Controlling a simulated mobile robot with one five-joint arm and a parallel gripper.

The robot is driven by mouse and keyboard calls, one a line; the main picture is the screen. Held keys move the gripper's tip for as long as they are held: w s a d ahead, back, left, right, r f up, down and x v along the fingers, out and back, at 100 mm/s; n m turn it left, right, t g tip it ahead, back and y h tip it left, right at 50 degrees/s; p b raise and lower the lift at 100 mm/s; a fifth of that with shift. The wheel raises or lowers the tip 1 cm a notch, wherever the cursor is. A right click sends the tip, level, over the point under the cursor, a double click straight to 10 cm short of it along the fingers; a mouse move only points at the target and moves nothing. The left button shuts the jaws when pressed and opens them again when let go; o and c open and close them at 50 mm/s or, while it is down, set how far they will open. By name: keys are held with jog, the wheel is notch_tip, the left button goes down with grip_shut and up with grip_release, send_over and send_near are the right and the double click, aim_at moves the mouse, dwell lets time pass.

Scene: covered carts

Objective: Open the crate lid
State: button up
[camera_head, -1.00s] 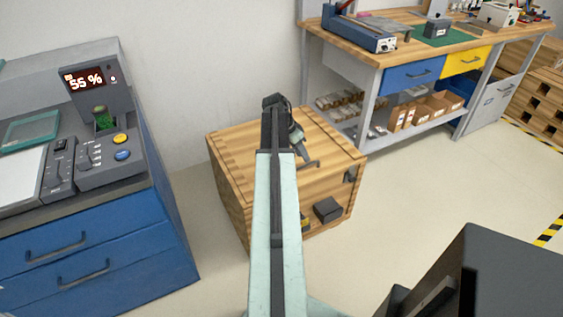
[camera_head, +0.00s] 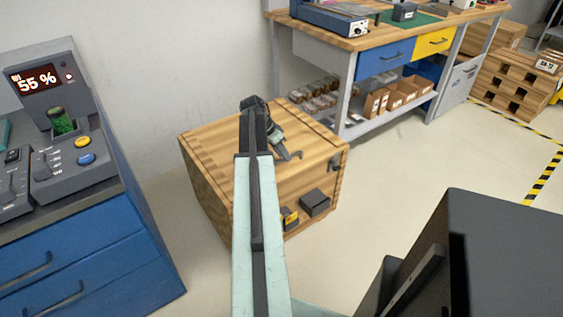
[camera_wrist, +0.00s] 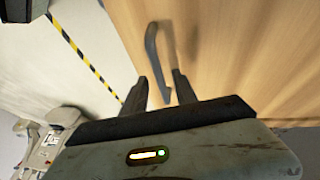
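The wooden crate (camera_head: 205,195) stands on the floor in the middle of the head view, its flat lid (camera_head: 215,140) down. A dark handle (camera_head: 291,154) sits near the lid's front edge. In the wrist view the handle (camera_wrist: 151,45) is a curved grey bar on the pale wood, with its shadow beside it. My gripper (camera_head: 276,133) is above the lid, partly hidden behind my arm. In the wrist view my gripper (camera_wrist: 160,80) has its two dark fingers apart, with the handle's near end between or just beyond them. I cannot tell whether they touch.
A blue-drawered cabinet with a control panel (camera_head: 75,170) stands close at left. A workbench (camera_head: 385,38) with shelves is behind the crate at right. A wooden pallet stack (camera_head: 520,85) is at far right. Open floor (camera_head: 390,165) lies right of the crate.

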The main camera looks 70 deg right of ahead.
jog(key=shift+s+f, duration=0.1)
jog(key=shift+f, duration=0.05)
grip_shut()
dwell(1.4)
